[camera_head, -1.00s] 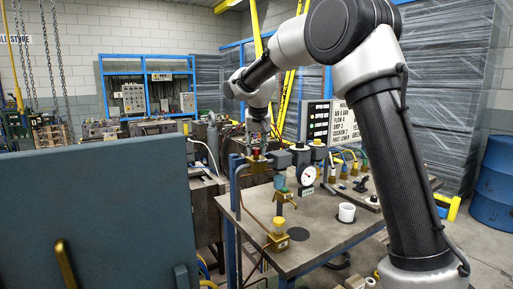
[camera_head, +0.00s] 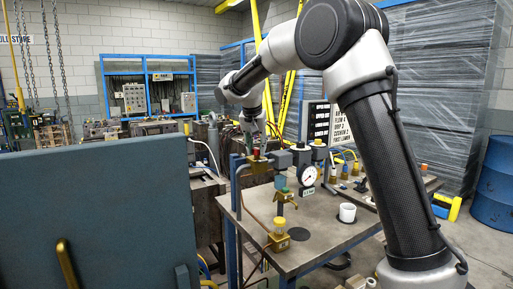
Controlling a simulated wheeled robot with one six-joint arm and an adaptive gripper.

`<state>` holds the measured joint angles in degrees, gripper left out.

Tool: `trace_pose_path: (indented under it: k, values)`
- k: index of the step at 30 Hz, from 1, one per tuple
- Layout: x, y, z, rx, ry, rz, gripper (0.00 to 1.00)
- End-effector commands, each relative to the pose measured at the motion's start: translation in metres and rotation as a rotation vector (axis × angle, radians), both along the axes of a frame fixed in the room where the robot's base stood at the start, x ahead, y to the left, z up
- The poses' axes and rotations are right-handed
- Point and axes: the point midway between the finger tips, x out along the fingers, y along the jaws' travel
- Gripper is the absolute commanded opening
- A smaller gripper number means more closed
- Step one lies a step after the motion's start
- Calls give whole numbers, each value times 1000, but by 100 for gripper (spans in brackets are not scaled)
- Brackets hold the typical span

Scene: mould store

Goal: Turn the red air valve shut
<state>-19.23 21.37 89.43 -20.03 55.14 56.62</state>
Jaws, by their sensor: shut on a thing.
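The red air valve (camera_head: 256,153) sits at the top of the pipework at the left rear of the grey bench (camera_head: 330,236). It shows as a small red piece over brass fittings. My gripper (camera_head: 257,138) points down at the valve from above and behind, and is shut on it. The fingers are small and dark here, so their exact contact and the valve's angle are hard to tell. A round white pressure gauge (camera_head: 308,176) stands to the right of the valve.
A large blue-grey panel (camera_head: 100,220) fills the left foreground. A lettered sign board (camera_head: 340,124) stands behind the bench. A blue drum (camera_head: 488,180) is at right.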

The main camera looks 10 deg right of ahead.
Motion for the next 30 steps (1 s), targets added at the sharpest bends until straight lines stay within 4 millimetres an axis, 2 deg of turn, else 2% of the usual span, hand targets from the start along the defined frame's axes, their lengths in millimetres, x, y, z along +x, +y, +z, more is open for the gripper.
trace_pose_path:
  k: [4, 5, 8, 20, 23, 30]
  values:
    - [0, 0, -1, 0, 2, 0, 7]
    - [-1, 0, -1, 0, 2, 0, 32]
    - [0, 0, -1, 0, 2, 0, 50]
    - [-2, 1, 6, 1, -2, 1, 52]
    - [-6, 4, 20, 2, -3, 1, 52]
    - [-25, 14, 69, 3, -3, 2, 52]
